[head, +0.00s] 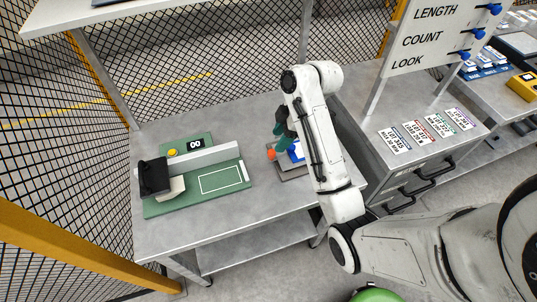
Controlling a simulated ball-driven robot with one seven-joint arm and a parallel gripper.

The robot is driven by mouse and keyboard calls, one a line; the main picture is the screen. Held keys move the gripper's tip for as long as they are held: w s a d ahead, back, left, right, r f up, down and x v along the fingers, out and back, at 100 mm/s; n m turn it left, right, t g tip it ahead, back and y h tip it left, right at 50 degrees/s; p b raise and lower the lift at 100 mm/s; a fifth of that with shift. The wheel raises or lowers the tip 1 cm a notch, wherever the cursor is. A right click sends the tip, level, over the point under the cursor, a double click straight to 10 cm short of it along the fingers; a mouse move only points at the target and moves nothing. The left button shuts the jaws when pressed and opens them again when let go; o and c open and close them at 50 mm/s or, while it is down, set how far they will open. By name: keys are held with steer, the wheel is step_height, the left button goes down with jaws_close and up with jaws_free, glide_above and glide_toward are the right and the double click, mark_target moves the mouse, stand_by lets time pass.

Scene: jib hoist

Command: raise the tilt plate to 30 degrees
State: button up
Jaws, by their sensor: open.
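A small device with a grey base (292,174) stands on the middle bench, left of my white arm. It has a blue part (296,151), an orange knob-like part (271,154) and a dark green upright part (281,122). The blue part may be the tilt plate, but my arm covers its right side, and its angle cannot be read. My arm rises in front of the device and bends over at the top.
A green board (165,208) with a grey rail (205,158), black block (153,177), yellow button (172,153) and "00" display (196,144) lies left on the bench. A sign (440,38) reading LENGTH, COUNT, LOOK stands right, above labelled cards (415,132). Mesh fencing stands behind.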

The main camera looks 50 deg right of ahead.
mark_target(271, 152)
steer(key=x, duration=0.7)
steer(key=shift+f, duration=0.3)
jaws_close()
stand_by(0.4)
